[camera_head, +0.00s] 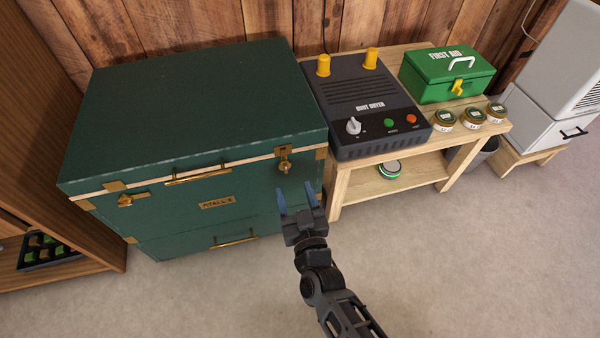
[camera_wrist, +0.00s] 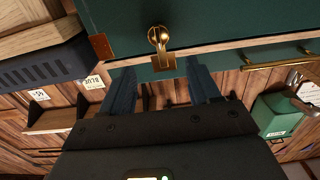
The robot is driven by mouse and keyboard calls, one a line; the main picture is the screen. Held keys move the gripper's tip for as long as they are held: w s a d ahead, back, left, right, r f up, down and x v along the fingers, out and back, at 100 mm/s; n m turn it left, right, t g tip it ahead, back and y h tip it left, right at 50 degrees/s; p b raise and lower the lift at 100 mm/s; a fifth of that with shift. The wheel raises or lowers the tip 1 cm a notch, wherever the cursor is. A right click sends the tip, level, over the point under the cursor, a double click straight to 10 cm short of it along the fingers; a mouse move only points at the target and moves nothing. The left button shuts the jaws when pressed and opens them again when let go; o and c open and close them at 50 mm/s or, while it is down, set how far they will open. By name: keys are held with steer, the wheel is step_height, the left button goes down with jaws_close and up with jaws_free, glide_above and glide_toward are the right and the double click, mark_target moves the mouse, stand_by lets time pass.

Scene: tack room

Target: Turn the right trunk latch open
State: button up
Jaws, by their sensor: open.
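The dark green trunk (camera_head: 190,110) stands against the plank wall with its lid down. Its right latch (camera_head: 284,160) is brass, with a plate at the lid seam and a knob hanging below it. In the wrist view the right latch (camera_wrist: 160,40) lies just beyond the fingertips, roughly centred between them. The left latch (camera_head: 125,200) is at the trunk's other front corner, and its brass piece points sideways. My gripper (camera_head: 297,195) is open and empty in front of the trunk, below and slightly right of the right latch, apart from it. It also shows in the wrist view (camera_wrist: 162,85).
A brass handle (camera_head: 198,176) and a nameplate (camera_head: 217,202) sit between the latches. A wooden bench (camera_head: 355,175) with a boot dryer (camera_head: 365,105) and a green first aid box (camera_head: 447,75) stands close on the right. The floor in front is clear.

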mark_target(286, 166)
steer(key=b+x, duration=0.3)
steer(key=x, duration=0.3)
steer(key=shift+w+f, duration=0.2)
steer(key=shift+w, duration=0.05)
steer(key=shift+b+x, duration=0.35)
steer(key=shift+x, duration=0.4)
steer(key=shift+r, duration=0.15)
steer(key=shift+c, duration=0.3)
steer(key=c, duration=1)
steer(key=shift+o, duration=0.2)
